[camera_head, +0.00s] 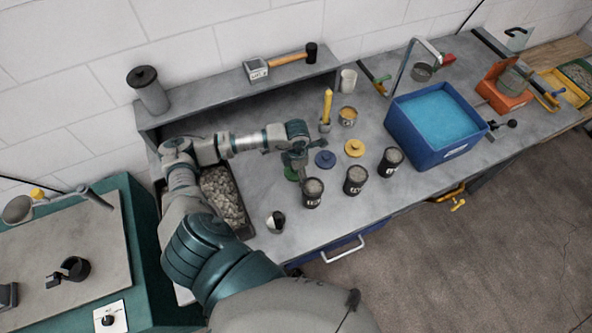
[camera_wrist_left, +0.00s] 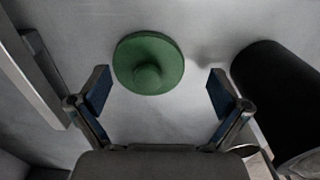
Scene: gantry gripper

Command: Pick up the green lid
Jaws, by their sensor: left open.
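The green lid (camera_wrist_left: 148,62) is a round disc with a knob, lying flat on the grey bench. In the left wrist view it sits just beyond and between the open fingertips of my left gripper (camera_wrist_left: 158,82), with nothing between the fingers. In the head view the green lid (camera_head: 291,174) is mostly hidden under my left gripper (camera_head: 298,165), which points down over it. My right gripper is not in view.
A black canister (camera_head: 313,192) stands close beside the gripper and also shows in the wrist view (camera_wrist_left: 280,95). Blue (camera_head: 325,159) and yellow (camera_head: 354,148) lids lie to the right. A stone-filled tray (camera_head: 222,198) is left, a blue water tub (camera_head: 408,139) right.

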